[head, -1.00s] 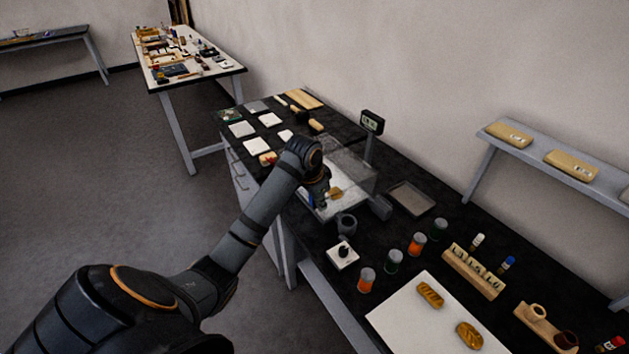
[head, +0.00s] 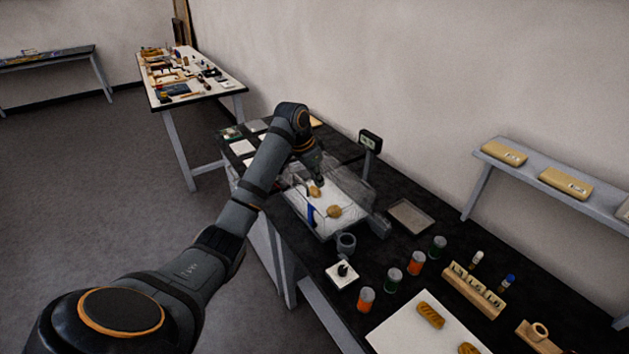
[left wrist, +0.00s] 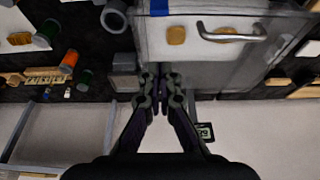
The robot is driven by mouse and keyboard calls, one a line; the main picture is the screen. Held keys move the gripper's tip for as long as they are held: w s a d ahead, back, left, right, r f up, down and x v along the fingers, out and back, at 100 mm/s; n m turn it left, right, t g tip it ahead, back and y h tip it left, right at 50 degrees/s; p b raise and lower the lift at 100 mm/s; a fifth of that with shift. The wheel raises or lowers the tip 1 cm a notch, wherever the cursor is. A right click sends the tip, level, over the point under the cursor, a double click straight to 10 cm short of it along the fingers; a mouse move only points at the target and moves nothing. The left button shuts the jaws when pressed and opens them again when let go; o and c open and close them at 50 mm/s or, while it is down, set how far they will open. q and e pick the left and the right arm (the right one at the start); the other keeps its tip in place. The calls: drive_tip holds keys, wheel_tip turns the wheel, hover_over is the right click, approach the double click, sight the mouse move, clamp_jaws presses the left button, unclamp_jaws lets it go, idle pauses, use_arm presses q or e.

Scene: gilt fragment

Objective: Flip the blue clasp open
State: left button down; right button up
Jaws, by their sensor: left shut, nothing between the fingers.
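The blue clasp (head: 310,214) shows as a narrow blue strip at the near left side of a clear case (head: 352,190). Two golden fragments (head: 334,211) show within the case's outline. My left gripper (head: 320,182) is shut and empty, over the case and apart from the blue strip. Its fingers (left wrist: 161,84) also show in the left wrist view. My right gripper is out of view.
A grey cup (head: 346,243) and a white block with a dark knob (head: 342,273) stand near the case. A small display on a post (head: 370,142) rises behind it. An empty tray (head: 411,216) and several jars (head: 416,262) are to the right.

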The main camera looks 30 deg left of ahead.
sight(317, 207)
use_arm(q)
drive_tip(key=p+x, duration=0.2)
drive_tip(key=x, duration=0.5)
drive_tip(key=shift+d+f, duration=0.1)
drive_tip(key=shift+f, duration=0.05)
drive_tip(key=s, duration=0.1)
drive_tip(key=s+a+p, duration=0.1)
drive_tip(key=s+p, duration=0.1)
drive_tip(key=shift+s+a, duration=0.15)
drive_tip(key=shift+a, duration=0.15)
drive_tip(key=shift+s+a, duration=0.1)
drive_tip(key=shift+s, duration=0.25)
drive_tip(key=shift+w, duration=0.1)
drive_tip(key=shift+w, duration=0.1)
